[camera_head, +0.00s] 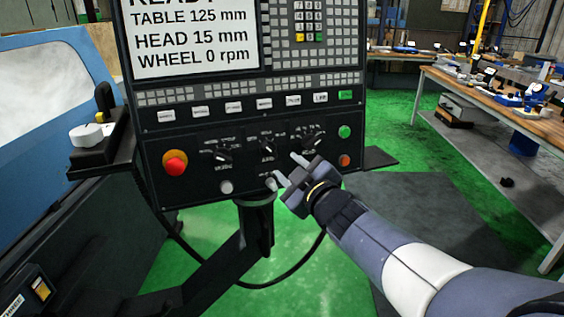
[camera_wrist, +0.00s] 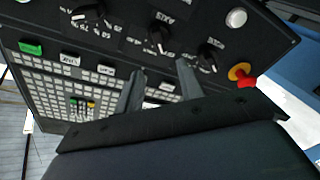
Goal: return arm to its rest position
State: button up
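My gripper (camera_head: 285,169) is in front of the lower part of the black control panel (camera_head: 192,187), near the middle and right rotary knobs. In the wrist view my gripper (camera_wrist: 159,67) shows two fingers standing apart with nothing between them. The panel (camera_wrist: 118,52) appears upside down there, with its knobs and keys beyond the fingertips. I cannot tell whether a fingertip touches the panel. My arm reaches in from the lower right of the head view.
A red stop button (camera_head: 175,162) sits at the panel's left, and green and orange buttons at its right. The screen (camera_head: 195,38) reads table 125 mm, head 15 mm, wheel 0 rpm. A blue machine (camera_head: 25,150) stands left, a workbench (camera_head: 500,98) right. Green floor lies between.

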aim_at(270, 150)
jog(key=shift+s+d, duration=0.3)
jog(key=shift+s, duration=0.35)
jog(key=shift+w, duration=0.1)
jog(key=x, duration=1)
jog(key=shift+w+a+p, duration=0.2)
jog(key=shift+w+p, duration=0.1)
jog(key=shift+w, duration=0.05)
jog(key=shift+s+d, duration=0.1)
jog(key=shift+s, duration=0.05)
